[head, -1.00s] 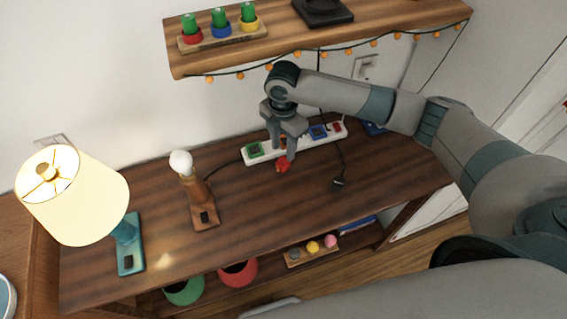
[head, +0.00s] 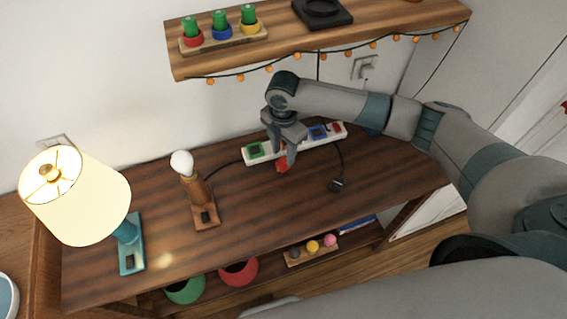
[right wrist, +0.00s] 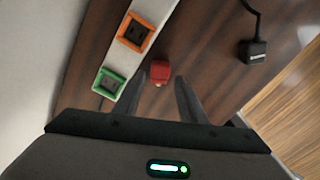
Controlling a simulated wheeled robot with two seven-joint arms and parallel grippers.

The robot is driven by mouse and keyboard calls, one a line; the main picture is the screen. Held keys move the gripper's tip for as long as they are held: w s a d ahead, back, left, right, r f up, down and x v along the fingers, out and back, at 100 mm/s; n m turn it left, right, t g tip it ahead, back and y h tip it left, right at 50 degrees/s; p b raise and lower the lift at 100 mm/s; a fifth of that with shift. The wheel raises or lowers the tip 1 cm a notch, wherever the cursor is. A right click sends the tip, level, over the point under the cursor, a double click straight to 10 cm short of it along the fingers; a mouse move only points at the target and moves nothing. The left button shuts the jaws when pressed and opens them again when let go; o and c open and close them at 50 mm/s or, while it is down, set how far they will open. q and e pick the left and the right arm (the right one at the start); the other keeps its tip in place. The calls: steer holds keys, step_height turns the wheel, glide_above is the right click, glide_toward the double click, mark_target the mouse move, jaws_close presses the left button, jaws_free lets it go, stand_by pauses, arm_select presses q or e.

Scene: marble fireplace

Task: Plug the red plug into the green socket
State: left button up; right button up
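The red plug (head: 283,167) lies on the dark wooden table, just in front of the white power strip. The right wrist view shows the red plug (right wrist: 160,72) between and slightly beyond my right gripper's fingertips (right wrist: 161,82), with gaps at the sides. My right gripper (head: 283,156) is open and points down above the plug, partly hiding it and the strip. The green socket (head: 254,150) is at the strip's left end. It also shows in the right wrist view (right wrist: 109,83), to the left of the plug, and looks empty. My left gripper is out of view.
The strip (head: 331,140) also carries orange, blue and red sockets. A black plug (head: 336,185) on a cord lies to the right. A bulb lamp (head: 196,192) and a shaded lamp (head: 84,200) stand left. A shelf (head: 300,40) hangs above the back.

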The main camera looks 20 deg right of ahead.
mark_target(284, 161)
steer(key=shift+f+p, duration=0.45)
steer(key=shift+f, duration=0.05)
step_height(284, 161, down, 3)
steer(key=shift+f+p, duration=0.1)
steer(key=shift+p, duration=0.65)
steer(key=shift+f, duration=0.5)
steer(key=c, duration=0.9)
steer(key=shift+r, duration=0.2)
